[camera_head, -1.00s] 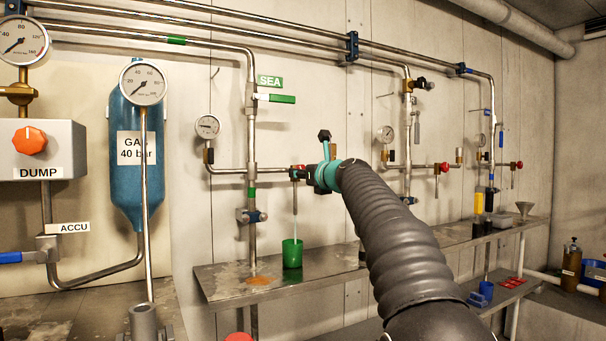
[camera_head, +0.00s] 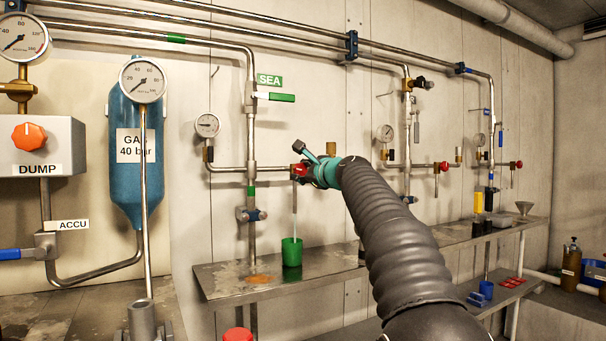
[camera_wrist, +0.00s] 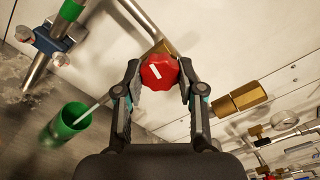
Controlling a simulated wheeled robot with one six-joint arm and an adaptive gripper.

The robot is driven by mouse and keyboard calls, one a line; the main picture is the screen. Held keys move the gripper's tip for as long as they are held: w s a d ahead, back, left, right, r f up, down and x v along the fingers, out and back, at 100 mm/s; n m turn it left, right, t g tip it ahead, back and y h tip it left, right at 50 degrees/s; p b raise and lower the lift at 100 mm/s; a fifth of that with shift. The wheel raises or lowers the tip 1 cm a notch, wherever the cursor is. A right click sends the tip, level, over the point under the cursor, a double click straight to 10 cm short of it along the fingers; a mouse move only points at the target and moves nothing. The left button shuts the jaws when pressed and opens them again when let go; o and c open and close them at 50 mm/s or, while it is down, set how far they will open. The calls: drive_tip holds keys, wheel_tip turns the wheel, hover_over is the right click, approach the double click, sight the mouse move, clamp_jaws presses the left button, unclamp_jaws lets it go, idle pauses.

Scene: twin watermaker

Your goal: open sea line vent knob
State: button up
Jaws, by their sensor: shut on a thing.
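The sea line vent knob is red and faceted with a white mark; it fills the space between my fingertips in the wrist view (camera_wrist: 160,71). My gripper (camera_wrist: 160,80) is shut on it, one finger on each side. In the head view a bit of the red knob (camera_head: 299,170) shows at the end of the sea branch pipe, beside my gripper (camera_head: 312,172); my wrist hides part of it. Under the vent a thin pale stream or tube (camera_head: 294,224) runs down to a green cup (camera_head: 291,252). The green SEA sign (camera_head: 269,80) is above.
The steel shelf (camera_head: 225,283) carries the cup. A small gauge (camera_head: 207,125) and the vertical sea pipe (camera_head: 251,130) with a green-handled valve (camera_head: 281,97) stand left of my gripper. Another red knob (camera_head: 444,166) is on the pipe to the right.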

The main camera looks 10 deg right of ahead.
drive_tip(key=shift+n+b, duration=0.3)
drive_tip(key=shift+n, duration=1.6)
drive_tip(key=o, duration=1.1)
drive_tip(key=v, duration=1.2)
